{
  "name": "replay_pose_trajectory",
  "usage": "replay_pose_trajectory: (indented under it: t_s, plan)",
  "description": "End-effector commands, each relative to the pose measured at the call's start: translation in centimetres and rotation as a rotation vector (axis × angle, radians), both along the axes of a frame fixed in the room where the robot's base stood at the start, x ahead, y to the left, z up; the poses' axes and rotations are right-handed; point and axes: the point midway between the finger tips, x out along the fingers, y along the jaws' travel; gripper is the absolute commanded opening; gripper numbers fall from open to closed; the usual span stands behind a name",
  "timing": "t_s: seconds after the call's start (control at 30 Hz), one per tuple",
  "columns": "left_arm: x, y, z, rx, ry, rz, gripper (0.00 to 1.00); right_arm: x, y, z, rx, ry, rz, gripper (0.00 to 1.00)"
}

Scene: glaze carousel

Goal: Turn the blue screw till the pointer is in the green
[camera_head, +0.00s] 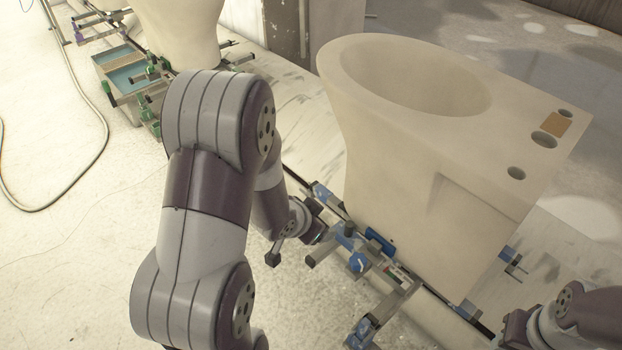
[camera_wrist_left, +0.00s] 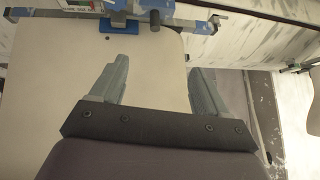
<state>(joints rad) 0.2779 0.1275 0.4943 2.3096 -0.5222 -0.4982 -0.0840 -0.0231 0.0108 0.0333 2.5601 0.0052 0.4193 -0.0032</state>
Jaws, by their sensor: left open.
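My left gripper (camera_head: 308,243) is open beside the clamps at the foot of the pale ceramic toilet. In the left wrist view its two grey fingers (camera_wrist_left: 157,85) are spread with nothing between them. A blue knob with a white mark (camera_head: 357,262), which looks like the blue screw, sits on the clamp rail to the right of my left gripper and apart from it. A small scale with red and green marks (camera_wrist_left: 76,4) shows at the top of the left wrist view, cut by the edge. I cannot make out its pointer. Only part of my right arm shows.
The large toilet (camera_head: 400,170) stands close on the right, above the rail. More blue clamps (camera_head: 363,330) and metal bars lie along it. Another ceramic piece (camera_head: 180,30) and a blue tray (camera_head: 120,72) are behind. A hose (camera_head: 95,150) lies left on mostly clear floor.

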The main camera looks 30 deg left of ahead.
Motion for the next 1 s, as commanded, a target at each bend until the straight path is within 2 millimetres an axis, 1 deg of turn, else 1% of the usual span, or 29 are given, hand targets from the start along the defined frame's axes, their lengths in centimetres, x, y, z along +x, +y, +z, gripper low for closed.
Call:
replay_pose_trajectory:
  t_s: [0.03,0.1,0.2,0.33,0.4,0.5,1.0]
  plan:
    - [-0.3,-0.1,2.5,0.008,0.025,0.016,0.76,0.0,0.0,2.3,0.0,0.0,0.0,0.43]
    - [-0.8,-0.1,4.2,0.016,0.068,0.045,0.76,0.0,0.0,3.6,0.0,0.0,0.0,0.43]
    - [-1.7,-0.3,6.2,0.023,0.123,0.083,0.76,0.0,0.0,5.3,0.0,0.0,0.0,0.43]
    - [-2.6,-0.5,7.9,0.024,0.18,0.121,0.76,0.0,0.0,6.7,0.0,0.0,0.0,0.43]
    - [-3.0,-0.6,8.5,0.023,0.198,0.135,0.76,0.0,0.0,7.1,0.0,0.0,0.0,0.43]
    - [-3.3,-0.7,8.8,0.023,0.216,0.144,0.76,0.0,0.0,7.3,0.0,0.0,0.0,0.43]
    - [-3.4,-0.7,8.7,0.023,0.22,0.147,0.76,0.0,0.0,7.2,0.0,0.0,0.0,0.43]
